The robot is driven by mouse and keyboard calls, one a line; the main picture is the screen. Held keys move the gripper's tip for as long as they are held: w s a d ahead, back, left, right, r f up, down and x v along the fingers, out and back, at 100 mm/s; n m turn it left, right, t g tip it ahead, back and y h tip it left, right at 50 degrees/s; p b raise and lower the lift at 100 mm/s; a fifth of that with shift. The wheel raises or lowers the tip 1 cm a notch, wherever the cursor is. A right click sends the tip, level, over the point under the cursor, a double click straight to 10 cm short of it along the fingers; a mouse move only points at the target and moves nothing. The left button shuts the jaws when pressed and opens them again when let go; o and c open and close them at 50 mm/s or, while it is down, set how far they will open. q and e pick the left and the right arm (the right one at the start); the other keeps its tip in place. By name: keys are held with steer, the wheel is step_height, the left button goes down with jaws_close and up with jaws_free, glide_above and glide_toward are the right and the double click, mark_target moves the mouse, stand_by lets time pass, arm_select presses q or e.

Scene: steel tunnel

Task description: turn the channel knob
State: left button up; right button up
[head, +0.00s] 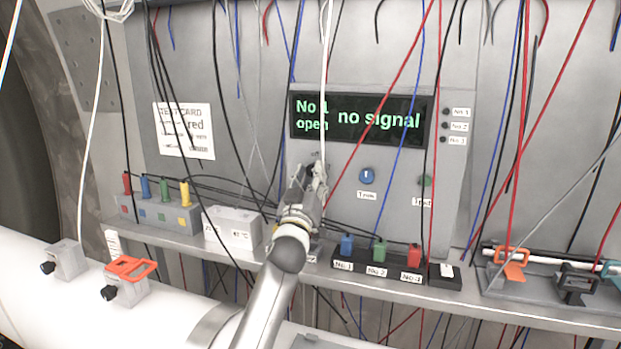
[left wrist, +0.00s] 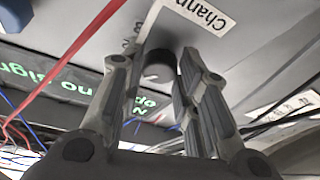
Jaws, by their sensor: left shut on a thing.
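My left gripper (head: 312,182) is at the grey panel, below the left part of the display (head: 362,119), and covers the channel knob in the head view. In the left wrist view the dark round channel knob (left wrist: 158,66) sits between the two fingers of my left gripper (left wrist: 156,78), beside a label (left wrist: 200,12) reading "Chann", the rest cut off. The gripper is shut on the knob. The display reads "No 1 open" and "no signal" in green. My right gripper is not in view.
A blue knob (head: 367,176) and a green knob (head: 425,181) sit to the right on the panel. Blue, green and red blocks (head: 380,250) stand on the shelf below. Many loose cables hang before the panel, one white cable close to my left gripper.

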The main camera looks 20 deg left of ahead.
arm_select(q)
steer(key=shift+r, duration=0.25)
steer(key=o, duration=0.8)
steer(key=shift+o, duration=1.1)
steer(key=shift+w+f, duration=0.1)
steer(key=shift+f, duration=0.1)
steer(key=a+v, duration=0.1)
steer(key=v, duration=1.1)
steer(key=shift+d, duration=0.45)
